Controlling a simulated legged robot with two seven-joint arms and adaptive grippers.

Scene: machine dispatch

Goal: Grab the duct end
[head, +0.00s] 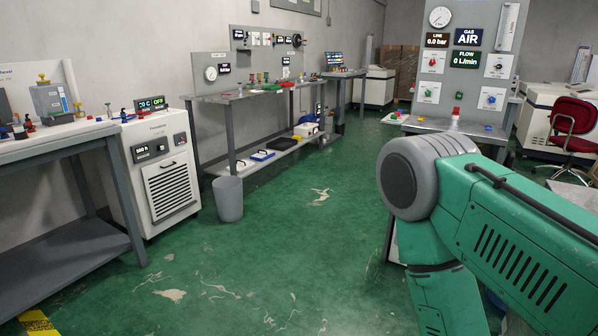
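I cannot make out a duct end for certain in the head view. A small dark curved piece (297,40) shows at the right edge of the panel over the middle bench, too small to tell what it is. Neither of my grippers is in view. A green arm link of mine with a grey round joint fills the lower right and hides the floor and the lower part of the gas stand behind it.
A grey bench (60,151) and a white chiller cabinet (160,175) stand at the left. A grey bin (228,198) stands by the middle bench (225,97). A gas panel (466,60) and a red chair (574,122) are at the right. The green floor (285,225) between is clear.

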